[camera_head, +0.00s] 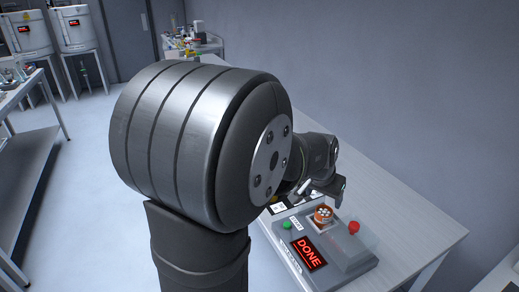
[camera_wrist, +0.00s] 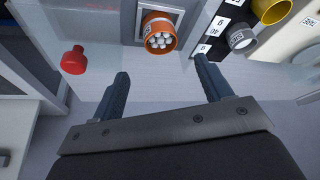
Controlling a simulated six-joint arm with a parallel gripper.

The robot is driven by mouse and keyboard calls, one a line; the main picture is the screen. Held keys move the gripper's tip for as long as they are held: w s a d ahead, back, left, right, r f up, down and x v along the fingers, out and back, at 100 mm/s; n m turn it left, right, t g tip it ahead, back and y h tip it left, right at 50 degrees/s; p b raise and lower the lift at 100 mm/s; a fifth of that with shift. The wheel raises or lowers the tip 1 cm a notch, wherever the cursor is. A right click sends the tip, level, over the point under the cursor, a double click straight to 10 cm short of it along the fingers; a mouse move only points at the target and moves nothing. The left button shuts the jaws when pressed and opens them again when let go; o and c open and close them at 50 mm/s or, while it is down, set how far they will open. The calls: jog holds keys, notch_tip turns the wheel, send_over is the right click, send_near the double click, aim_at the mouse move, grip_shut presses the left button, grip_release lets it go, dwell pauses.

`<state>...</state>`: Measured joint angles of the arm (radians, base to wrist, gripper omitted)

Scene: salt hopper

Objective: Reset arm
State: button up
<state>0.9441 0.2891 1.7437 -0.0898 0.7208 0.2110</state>
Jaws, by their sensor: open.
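My gripper (camera_wrist: 161,72) is open and empty, with its two dark fingers apart in the wrist view. In the head view my gripper (camera_head: 327,190) hangs just above the far side of a grey machine (camera_head: 345,262). An orange cup (camera_wrist: 150,19) holding several whitish round pieces sits upright on the machine, beyond the fingertips and not touched. The cup also shows in the head view (camera_head: 323,215). The machine has a red knob (camera_head: 354,228), a green button (camera_head: 287,225) and a display (camera_head: 308,253) reading "DONE". The red knob shows left in the wrist view (camera_wrist: 74,60).
A black numbered rack (camera_wrist: 212,40) with a grey cup (camera_wrist: 241,37) and a yellow cup (camera_wrist: 272,10) stands beside the machine. The light table (camera_head: 425,225) is clear at right. A wall rises behind it. My large arm joint blocks much of the head view.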

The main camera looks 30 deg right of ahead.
aim_at(324, 211)
jog(key=x, duration=1.1)
jog(key=shift+d+f, duration=0.1)
jog(key=shift+f, duration=0.3)
jog(key=shift+r, duration=0.15)
